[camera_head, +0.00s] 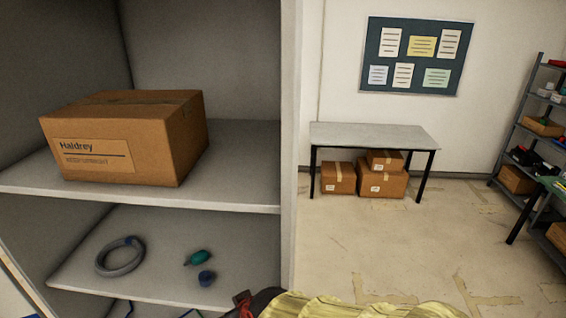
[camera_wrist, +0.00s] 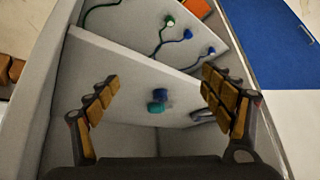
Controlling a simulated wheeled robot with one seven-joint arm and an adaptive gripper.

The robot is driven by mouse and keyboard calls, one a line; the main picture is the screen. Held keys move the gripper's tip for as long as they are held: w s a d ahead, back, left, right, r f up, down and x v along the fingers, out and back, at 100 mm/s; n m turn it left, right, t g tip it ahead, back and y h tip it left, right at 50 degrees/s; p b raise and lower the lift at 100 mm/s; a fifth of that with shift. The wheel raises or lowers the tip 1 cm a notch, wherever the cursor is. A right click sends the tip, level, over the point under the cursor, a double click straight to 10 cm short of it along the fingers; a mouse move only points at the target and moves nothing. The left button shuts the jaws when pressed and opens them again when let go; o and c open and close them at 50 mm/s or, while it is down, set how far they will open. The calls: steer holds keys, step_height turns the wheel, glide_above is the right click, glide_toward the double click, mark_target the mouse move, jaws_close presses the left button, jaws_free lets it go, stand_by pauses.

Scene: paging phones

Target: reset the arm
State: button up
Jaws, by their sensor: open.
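My gripper (camera_wrist: 159,78) is open in the wrist view, its two tan-padded fingers spread wide with nothing between the pads. Beyond the fingers is a grey shelf (camera_wrist: 130,62) with a teal piece (camera_wrist: 156,107) and a blue piece (camera_wrist: 160,94) on it. They line up with the gap between the fingers but look apart from them. In the head view, a dark and red part of my arm (camera_head: 243,301) shows at the bottom edge beside a yellow ribbed cover (camera_head: 350,307). The fingers cannot be made out there.
A cardboard box (camera_head: 125,135) stands on the cabinet's upper shelf (camera_head: 240,180). A grey ring (camera_head: 108,270) lies on the shelf below, left of the teal piece (camera_head: 198,257) and blue piece (camera_head: 206,278). A cabinet side panel (camera_head: 291,150) stands close. Floor (camera_head: 400,240) is clear to the right.

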steer(key=s+d+f+m+h+b, duration=0.1)
steer(key=s+d+f+b, duration=0.3)
steer(key=d+b, duration=0.4)
steer(key=s+d+f+m+h+b, duration=0.2)
steer(key=s+d+f+m+b, duration=0.1)
steer(key=d+b, duration=0.6)
steer(key=s+d+f+m+h+b, duration=0.1)
steer(key=s+d+f+m+b, duration=0.2)
steer(key=d, duration=1.1)
steer(key=s+f+b, duration=0.3)
steer(key=b, duration=0.3)
steer(key=shift+f+h, duration=0.2)
steer(key=shift+h, duration=0.1)
